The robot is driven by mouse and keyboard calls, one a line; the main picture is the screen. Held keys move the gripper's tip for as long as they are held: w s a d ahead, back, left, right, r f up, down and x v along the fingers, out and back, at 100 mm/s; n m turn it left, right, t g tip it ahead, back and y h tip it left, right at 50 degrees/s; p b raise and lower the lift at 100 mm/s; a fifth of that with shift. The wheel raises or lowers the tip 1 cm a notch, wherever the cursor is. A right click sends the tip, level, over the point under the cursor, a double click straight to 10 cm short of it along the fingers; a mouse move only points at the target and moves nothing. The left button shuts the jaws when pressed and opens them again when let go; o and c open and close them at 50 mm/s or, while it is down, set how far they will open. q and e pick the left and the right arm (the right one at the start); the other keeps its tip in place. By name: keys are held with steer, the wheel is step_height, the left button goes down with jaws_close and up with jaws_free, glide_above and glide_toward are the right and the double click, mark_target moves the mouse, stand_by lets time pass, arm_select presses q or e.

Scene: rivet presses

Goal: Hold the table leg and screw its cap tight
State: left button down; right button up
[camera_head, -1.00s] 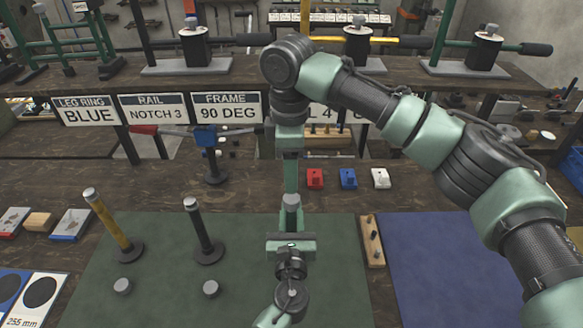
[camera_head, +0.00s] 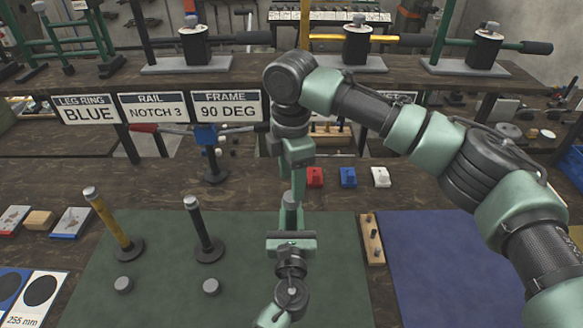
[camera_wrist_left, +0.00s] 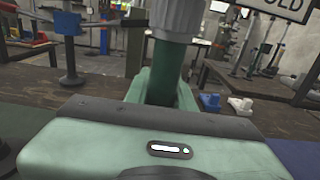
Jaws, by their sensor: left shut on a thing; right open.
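The table leg (camera_wrist_left: 168,72) is a dark green post held upright by my left gripper (camera_head: 291,238). Its grey ridged cap (camera_wrist_left: 176,16) sits on top in the left wrist view, and the cap also shows in the head view (camera_head: 290,199). My left gripper is shut on the leg below the cap. My right gripper (camera_head: 297,190) is open and points down just above or around the cap; its fingers overlap the cap's top in the head view, so contact cannot be told. The leg's lower end is hidden behind my left gripper.
A yellow leg (camera_head: 108,220) and a black leg (camera_head: 197,222) stand on the green mat (camera_head: 160,262). Two loose grey caps (camera_head: 123,285) (camera_head: 211,286) lie before them. A wooden peg block (camera_head: 372,240) borders the blue mat (camera_head: 440,262). Red, blue and white blocks (camera_head: 348,178) sit behind.

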steer(key=shift+f, duration=2.45)
jaws_close()
steer(key=m, duration=0.6)
steer(key=shift+m, duration=0.4)
steer(key=m, duration=0.8)
steer(key=shift+o, duration=0.5)
jaws_free()
